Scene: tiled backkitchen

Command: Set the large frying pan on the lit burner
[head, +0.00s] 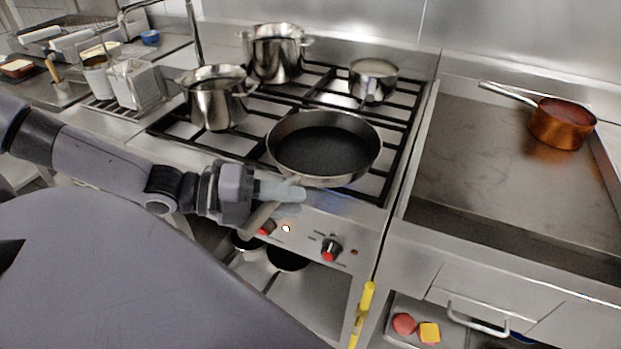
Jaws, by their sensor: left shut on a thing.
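The large frying pan (323,150), dark inside with a metal rim, is level over the front right part of the stove grates (379,187). My left gripper (283,191) is at the pan's near side, shut on its handle, which is mostly hidden by the fingers. The pan covers the burner under it, and I cannot tell whether its base touches the grate. No flame shows clearly; a bluish tint (328,206) lies on the steel front edge below the pan. My right gripper is not in view.
A steel pot (213,103) stands front left on the stove, a larger pot (274,56) back left and a small saucepan (372,84) back right. A copper saucepan (561,124) sits on the otherwise clear griddle (480,160). Control knobs (331,248) line the stove front.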

